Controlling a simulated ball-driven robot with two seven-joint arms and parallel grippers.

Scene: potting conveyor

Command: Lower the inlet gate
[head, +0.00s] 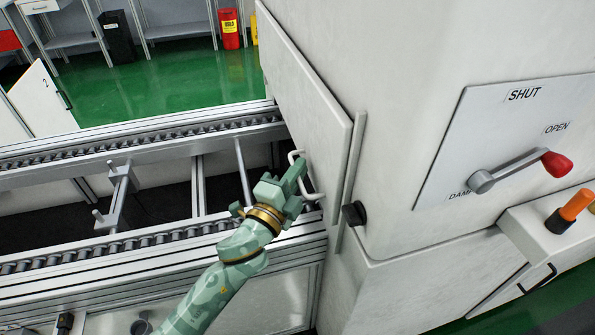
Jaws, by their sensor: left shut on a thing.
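The inlet gate (305,92) is a pale flat panel at the left side of the big white machine, at the end of the conveyor. A light U-shaped handle (311,180) sits at its lower edge. My left gripper (297,172) is shut on this handle, and its fingers hide part of it. The gate's lower edge is near the level of the conveyor, and part of it is hidden behind my gripper. My right gripper is not in the view.
The roller conveyor (150,240) runs in from the left to the machine (400,60). On the machine's front are a damper lever with a red knob (557,164) and a black knob (354,213). An orange-topped control (575,205) stands at right. Green floor (160,85) lies behind.

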